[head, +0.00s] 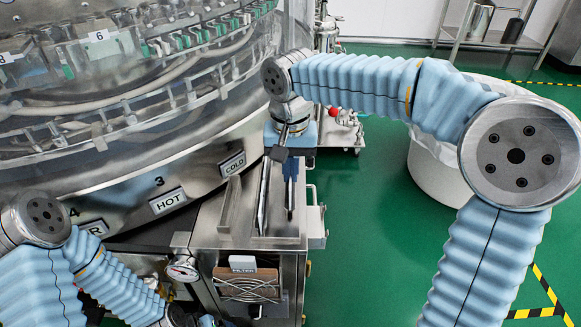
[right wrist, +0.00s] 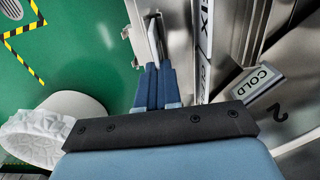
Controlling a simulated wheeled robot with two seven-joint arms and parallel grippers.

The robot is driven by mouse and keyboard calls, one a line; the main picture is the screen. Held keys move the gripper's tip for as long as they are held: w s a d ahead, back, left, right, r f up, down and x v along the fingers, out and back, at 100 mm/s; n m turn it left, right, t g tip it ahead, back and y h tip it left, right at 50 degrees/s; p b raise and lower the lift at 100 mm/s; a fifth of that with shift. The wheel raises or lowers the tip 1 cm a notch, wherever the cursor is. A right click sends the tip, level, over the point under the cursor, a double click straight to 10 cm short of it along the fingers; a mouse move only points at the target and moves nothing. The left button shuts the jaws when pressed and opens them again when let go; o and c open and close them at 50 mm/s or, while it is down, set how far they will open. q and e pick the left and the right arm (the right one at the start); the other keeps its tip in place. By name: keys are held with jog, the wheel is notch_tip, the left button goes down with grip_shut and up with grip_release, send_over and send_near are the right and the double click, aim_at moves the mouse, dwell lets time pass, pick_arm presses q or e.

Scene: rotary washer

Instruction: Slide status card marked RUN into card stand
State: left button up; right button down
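My right gripper (head: 290,180) hangs above the right part of the steel cart top. Its dark blue fingers, also in the right wrist view (right wrist: 156,88), are close together on a thin pale card (right wrist: 153,42). The card is seen nearly edge-on, so its marking cannot be read. To the left of the fingers in the head view, a slim, tilted upright plate (head: 262,198) stands on the cart, apparently part of the card stand. In the right wrist view a white lettered face (right wrist: 204,45) stands right of the card, its text partly cut off.
The steel cart top (head: 275,243) has an upright metal plate (head: 230,205) at its left. The rotary washer (head: 120,180), with HOT and COLD labels, curves behind it. Green floor lies right.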

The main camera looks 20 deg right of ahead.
jog(key=c, duration=1.2)
grip_release()
jog(key=shift+c, duration=0.2)
jog(key=o, duration=0.4)
jog(key=shift+r, duration=0.1)
jog(key=shift+w+r+p, duration=0.1)
jog(key=shift+r+p, duration=0.7)
jog(key=shift+p, duration=0.05)
notch_tip(320, 180, up, 4)
jog(key=p, duration=0.3)
jog(key=shift+f, duration=0.25)
jog(key=shift+r+p, duration=0.3)
jog(key=shift+r, duration=1.05)
